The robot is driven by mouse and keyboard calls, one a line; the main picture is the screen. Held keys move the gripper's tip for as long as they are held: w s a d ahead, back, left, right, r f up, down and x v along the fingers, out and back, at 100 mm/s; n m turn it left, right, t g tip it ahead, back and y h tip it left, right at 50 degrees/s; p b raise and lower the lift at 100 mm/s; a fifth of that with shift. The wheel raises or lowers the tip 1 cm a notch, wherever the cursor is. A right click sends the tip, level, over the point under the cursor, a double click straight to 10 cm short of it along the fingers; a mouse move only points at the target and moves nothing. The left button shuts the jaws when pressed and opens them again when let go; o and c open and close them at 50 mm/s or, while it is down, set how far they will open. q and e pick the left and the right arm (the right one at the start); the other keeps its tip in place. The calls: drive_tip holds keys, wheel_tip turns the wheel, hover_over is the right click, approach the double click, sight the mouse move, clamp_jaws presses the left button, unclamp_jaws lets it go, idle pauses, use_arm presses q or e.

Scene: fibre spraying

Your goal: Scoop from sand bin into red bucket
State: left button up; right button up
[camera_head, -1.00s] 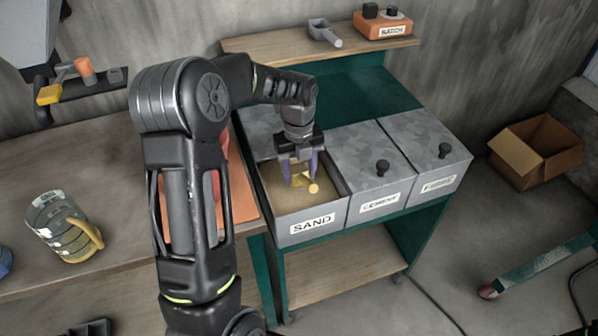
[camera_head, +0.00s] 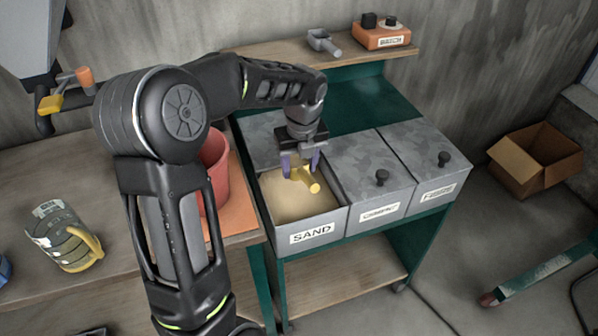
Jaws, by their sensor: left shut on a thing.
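The sand bin (camera_head: 312,234) is a grey box labelled SAND, open at the top with tan sand (camera_head: 292,200) inside. My left gripper (camera_head: 300,172) is over the back right part of this bin, shut on a yellow scoop handle (camera_head: 306,180). The rest of the scoop is hidden or too small to tell, so I cannot see whether it holds sand. The red bucket (camera_head: 213,165) stands on the bench to the left of the bin, partly hidden behind my left arm. My right gripper is not in view.
Lidded cement (camera_head: 368,160) and fibre (camera_head: 425,150) bins stand right of the sand bin. A grey scoop (camera_head: 323,42) and an orange box (camera_head: 382,35) lie on the back shelf. A clear jug (camera_head: 62,235) stands at the bench's left. A cardboard box (camera_head: 537,155) is on the floor.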

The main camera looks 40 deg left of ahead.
use_arm(q)
drive_tip(key=shift+d+r+t+y, duration=0.1)
drive_tip(key=shift+r+t+y, duration=0.35)
drive_tip(key=shift+r, duration=0.95)
drive_tip(key=shift+r+t+y, duration=0.25)
drive_tip(key=shift+r+y, duration=0.3)
drive_tip(key=shift+r, duration=0.8)
